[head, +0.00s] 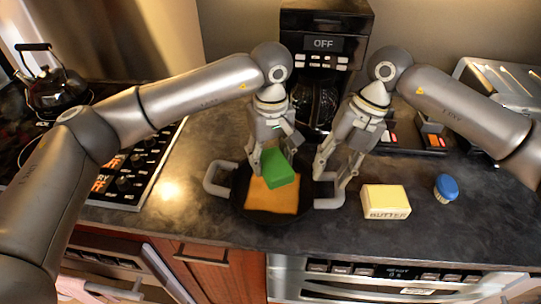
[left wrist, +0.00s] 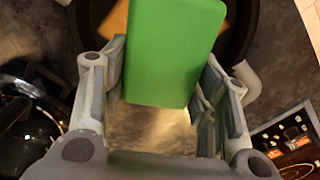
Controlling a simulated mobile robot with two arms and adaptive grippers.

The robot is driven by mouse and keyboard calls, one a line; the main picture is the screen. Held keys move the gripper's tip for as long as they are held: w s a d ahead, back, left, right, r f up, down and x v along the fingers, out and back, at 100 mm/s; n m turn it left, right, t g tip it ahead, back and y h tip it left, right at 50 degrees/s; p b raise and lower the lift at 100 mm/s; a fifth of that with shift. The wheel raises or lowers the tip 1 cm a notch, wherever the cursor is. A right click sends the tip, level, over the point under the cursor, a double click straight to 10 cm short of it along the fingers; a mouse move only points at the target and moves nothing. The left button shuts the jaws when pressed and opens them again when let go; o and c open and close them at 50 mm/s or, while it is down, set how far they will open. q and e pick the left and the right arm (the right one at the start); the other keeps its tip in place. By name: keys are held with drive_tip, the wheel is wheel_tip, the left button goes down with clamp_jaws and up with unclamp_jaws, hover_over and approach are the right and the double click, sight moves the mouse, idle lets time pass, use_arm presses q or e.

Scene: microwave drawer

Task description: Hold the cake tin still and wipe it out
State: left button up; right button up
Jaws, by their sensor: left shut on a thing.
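The cake tin (head: 238,204) is dark and round, with a pale grey loop handle on its left (head: 213,180) and another on its right (head: 328,201). An orange patch (head: 272,197) covers much of its inside. My left gripper (head: 270,168) is shut on a green block (head: 281,169), tilted over the tin. The green block also fills the middle of the left wrist view (left wrist: 172,50). Whether it touches the orange patch is unclear. My right gripper (head: 334,179) points down at the right handle, its fingers apart; whether they clamp it is unclear.
A butter box (head: 386,202) and a blue-topped jar (head: 446,187) stand right of the tin. A coffee machine (head: 324,48) stands behind. A black kettle (head: 53,85) and stove controls (head: 126,172) are at left. The dark counter's front edge lies close before the tin.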

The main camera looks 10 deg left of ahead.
drive_tip(key=d+h, duration=0.1)
drive_tip(key=d+t+h, duration=0.1)
drive_tip(key=w+d+h, duration=0.1)
drive_tip(key=shift+d+r+t, duration=0.1)
drive_tip(key=shift+r+t, duration=0.15)
drive_tip(key=shift+t, duration=0.15)
drive_tip(key=shift+w+f, duration=0.1)
drive_tip(key=shift+f, duration=4.15)
clamp_jaws()
drive_tip(key=shift+o, duration=1)
unclamp_jaws()
